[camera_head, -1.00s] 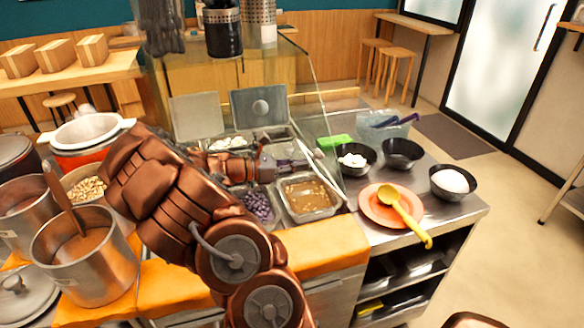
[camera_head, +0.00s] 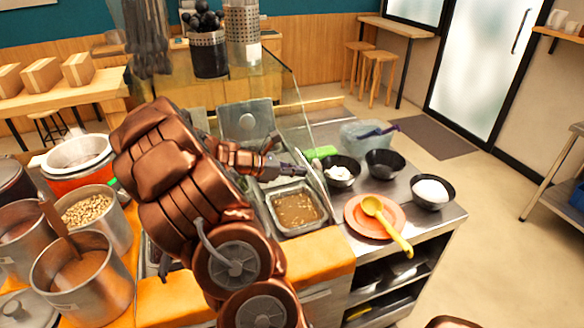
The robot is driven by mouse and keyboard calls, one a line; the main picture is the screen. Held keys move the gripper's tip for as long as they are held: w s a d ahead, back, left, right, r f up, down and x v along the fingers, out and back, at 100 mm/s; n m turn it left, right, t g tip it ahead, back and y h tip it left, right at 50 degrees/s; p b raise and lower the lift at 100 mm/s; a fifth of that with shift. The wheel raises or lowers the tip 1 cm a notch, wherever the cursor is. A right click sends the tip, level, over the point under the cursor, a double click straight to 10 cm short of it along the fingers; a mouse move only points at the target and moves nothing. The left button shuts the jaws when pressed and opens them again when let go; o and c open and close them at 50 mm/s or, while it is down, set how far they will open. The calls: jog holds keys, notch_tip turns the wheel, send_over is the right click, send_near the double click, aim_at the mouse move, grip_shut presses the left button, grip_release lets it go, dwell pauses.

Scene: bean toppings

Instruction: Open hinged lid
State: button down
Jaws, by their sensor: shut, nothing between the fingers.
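A grey metal hinged lid (camera_head: 246,121) with a round knob stands raised at the back of the topping counter. A piece of another grey panel shows beside it, mostly hidden behind my arm. My copper arm reaches across the counter from the front. My gripper (camera_head: 298,172) is shut and empty, pointing right above the back of the open wells, in front of the raised lid. It appears apart from that lid. A metal pan (camera_head: 322,218) of brown topping sits open just in front of and below the gripper. The wells to the left are hidden by my arm.
A glass guard (camera_head: 292,95) stands close behind and right of the gripper. Black bowls (camera_head: 385,163) and an orange plate (camera_head: 351,215) with a yellow ladle (camera_head: 388,222) are on the right. Steel pots (camera_head: 92,270) crowd the left. Open floor lies right.

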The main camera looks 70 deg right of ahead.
jog(key=shift+s+d+r+p, duration=0.4)
jog(key=shift+s+d+r, duration=0.2)
jog(key=shift+s+d, duration=0.2)
jog(key=shift+a, duration=0.1)
jog(key=f+b+v, duration=0.1)
jog(key=b+v, duration=0.1)
jog(key=v, duration=1.1)
jog(key=shift+w, duration=0.25)
jog(key=shift+a+r, duration=0.1)
jog(key=shift+a, duration=0.1)
